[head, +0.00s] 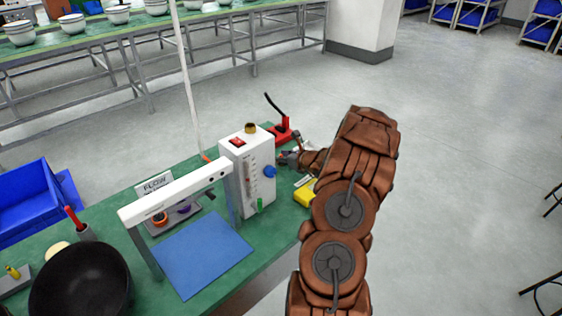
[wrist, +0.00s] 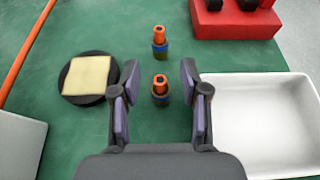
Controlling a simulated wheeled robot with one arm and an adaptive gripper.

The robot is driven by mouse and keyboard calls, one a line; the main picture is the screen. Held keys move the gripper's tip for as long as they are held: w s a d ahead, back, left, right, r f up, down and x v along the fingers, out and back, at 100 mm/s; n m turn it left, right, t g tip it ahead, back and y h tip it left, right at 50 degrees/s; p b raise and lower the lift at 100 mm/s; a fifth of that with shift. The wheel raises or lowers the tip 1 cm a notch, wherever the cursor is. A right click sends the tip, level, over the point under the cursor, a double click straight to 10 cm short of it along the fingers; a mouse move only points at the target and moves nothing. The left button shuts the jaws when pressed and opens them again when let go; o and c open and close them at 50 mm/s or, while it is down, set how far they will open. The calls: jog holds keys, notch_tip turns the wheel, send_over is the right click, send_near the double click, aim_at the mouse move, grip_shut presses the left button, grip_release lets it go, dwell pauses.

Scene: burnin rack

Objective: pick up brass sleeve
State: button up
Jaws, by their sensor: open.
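A short brass-coloured ring (head: 250,127), which looks like a brass sleeve, sits on top of the white instrument box (head: 234,160) in the head view. My gripper (head: 288,159) is over the green bench just right of that box, partly hidden by my arm. In the wrist view my gripper (wrist: 160,78) is open and empty. A small upright orange-topped piece with a dark, blue-banded body (wrist: 160,90) shows between the fingers, apart from both. A similar piece (wrist: 159,41) stands just beyond it. I cannot tell whether either is a brass sleeve.
In the wrist view a white tray (wrist: 312,90) is at right, a red block (wrist: 235,25) beyond, and a black dish (wrist: 78,98) with a pale yellow pad at left. In the head view a white-framed stand (head: 175,193) spans a blue mat (head: 205,255).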

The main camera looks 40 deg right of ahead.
jog(key=shift+c, duration=0.2)
grip_shut()
